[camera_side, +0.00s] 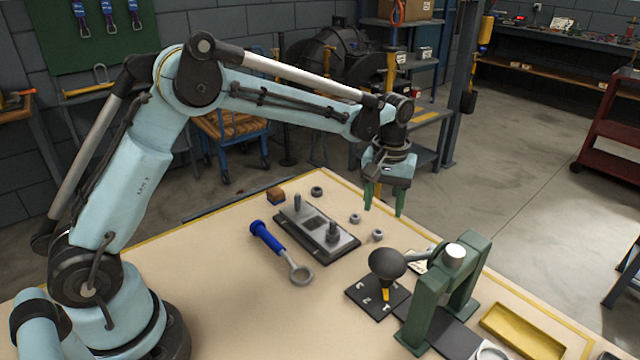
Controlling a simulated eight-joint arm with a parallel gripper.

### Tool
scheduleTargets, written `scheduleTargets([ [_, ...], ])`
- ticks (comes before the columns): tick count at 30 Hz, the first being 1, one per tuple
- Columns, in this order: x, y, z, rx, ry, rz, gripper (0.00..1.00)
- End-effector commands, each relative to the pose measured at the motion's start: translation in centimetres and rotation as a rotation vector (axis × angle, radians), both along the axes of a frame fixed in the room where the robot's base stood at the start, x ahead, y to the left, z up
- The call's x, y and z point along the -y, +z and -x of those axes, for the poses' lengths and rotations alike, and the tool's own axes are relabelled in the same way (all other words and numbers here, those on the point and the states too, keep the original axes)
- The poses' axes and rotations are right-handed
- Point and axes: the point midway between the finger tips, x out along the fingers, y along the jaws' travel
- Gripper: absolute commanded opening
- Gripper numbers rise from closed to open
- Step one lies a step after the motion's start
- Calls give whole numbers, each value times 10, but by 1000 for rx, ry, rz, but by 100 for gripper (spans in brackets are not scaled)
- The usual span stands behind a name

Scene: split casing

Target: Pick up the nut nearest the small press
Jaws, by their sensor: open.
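Three grey nuts lie on the table. One nut (377,235) is the closest of them to the small green press (440,290). A second nut (354,218) lies just behind and left of it. A third nut (316,191) lies farther back, beyond the metal plate. My gripper (384,205) hangs above the table, pointing down, with its two green fingers apart and nothing between them. In the picture its fingertips appear above and slightly right of the nut nearest the press. The exact height over the table is hard to tell.
A metal plate (345,246) with upright studs lies left of the nuts. A blue-handled ring tool (282,252) lies left of it. A dark round knob (387,263) stands on a black base before the press. A yellow tray (522,332) is at front right.

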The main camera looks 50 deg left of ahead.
Motion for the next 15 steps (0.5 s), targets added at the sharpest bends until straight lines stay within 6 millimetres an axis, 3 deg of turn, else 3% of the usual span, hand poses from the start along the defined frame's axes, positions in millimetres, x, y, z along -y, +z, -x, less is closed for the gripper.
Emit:
scheduleTargets([
  [8, -1, -21, 0, 0, 0, 0, 55],
  [15, -3, -55, 1, 1, -1, 0, 55],
])
